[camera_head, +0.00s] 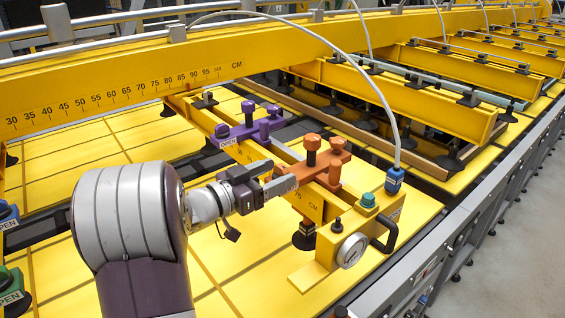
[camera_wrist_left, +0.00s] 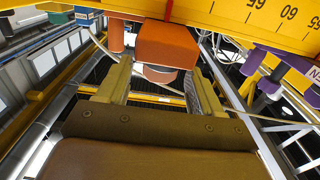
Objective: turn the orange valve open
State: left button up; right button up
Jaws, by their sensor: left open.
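The orange valve (camera_head: 334,160), a flat body with upright knobs, sits on the yellow lifter beam right of center in the head view. Its orange block (camera_wrist_left: 168,46) shows at the top center of the left wrist view. My left gripper (camera_head: 284,173) reaches in from the left, with its fingertips close to the valve's near left side. In the left wrist view my gripper's two fingers (camera_wrist_left: 160,85) are spread apart, and the orange block appears just beyond and between their tips. I cannot tell whether they touch it. My right gripper is not in view.
A purple valve (camera_head: 248,129) sits farther back on the same beam. A yellow box with a round gauge (camera_head: 352,250), a black handle (camera_head: 385,236) and a blue hose connector (camera_head: 395,180) stands to the right. A long yellow scale beam (camera_head: 130,83) crosses behind.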

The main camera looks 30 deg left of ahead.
pick_arm(q)
jog(key=shift+x, duration=1.25)
jog(key=c, duration=0.9)
jog(key=shift+p, duration=0.3)
